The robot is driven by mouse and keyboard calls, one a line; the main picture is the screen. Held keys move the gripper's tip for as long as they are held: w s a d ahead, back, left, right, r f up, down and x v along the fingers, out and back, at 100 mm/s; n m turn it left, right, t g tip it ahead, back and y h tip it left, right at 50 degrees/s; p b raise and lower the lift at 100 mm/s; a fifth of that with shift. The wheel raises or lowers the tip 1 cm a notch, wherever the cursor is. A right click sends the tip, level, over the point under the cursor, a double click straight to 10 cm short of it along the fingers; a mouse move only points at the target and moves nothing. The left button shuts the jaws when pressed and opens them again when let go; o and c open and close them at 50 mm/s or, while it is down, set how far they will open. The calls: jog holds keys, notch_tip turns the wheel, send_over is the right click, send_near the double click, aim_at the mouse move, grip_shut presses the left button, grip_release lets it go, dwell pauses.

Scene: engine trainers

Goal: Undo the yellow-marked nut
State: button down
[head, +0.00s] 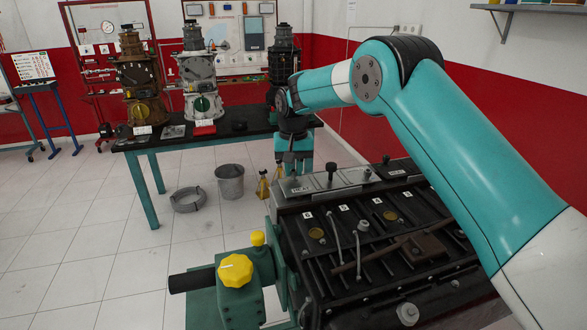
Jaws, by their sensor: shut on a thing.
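My gripper (293,168) points down at the far left end of the dark engine block (320,265), over the pale metal plate (325,182) on its top. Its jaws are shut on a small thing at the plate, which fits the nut. The nut and its yellow mark are hidden by the jaws and too small to make out. Other small upright studs (331,171) stand on the plate to the right of my gripper.
A large yellow knob (237,270) and a smaller one (258,238) sit at the block's near left. Rods and a brown bar (390,256) lie across the block.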

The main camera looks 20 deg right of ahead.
aim_at(293, 171)
jog(key=n, duration=1.2)
jog(key=shift+w+r+n, duration=0.1)
jog(key=shift+n, duration=0.2)
dwell(0.4)
jog(key=c, duration=1)
grip_release()
notch_tip(293, 171, up, 17)
jog(key=shift+r+b, duration=0.15)
jog(key=shift+b, duration=0.75)
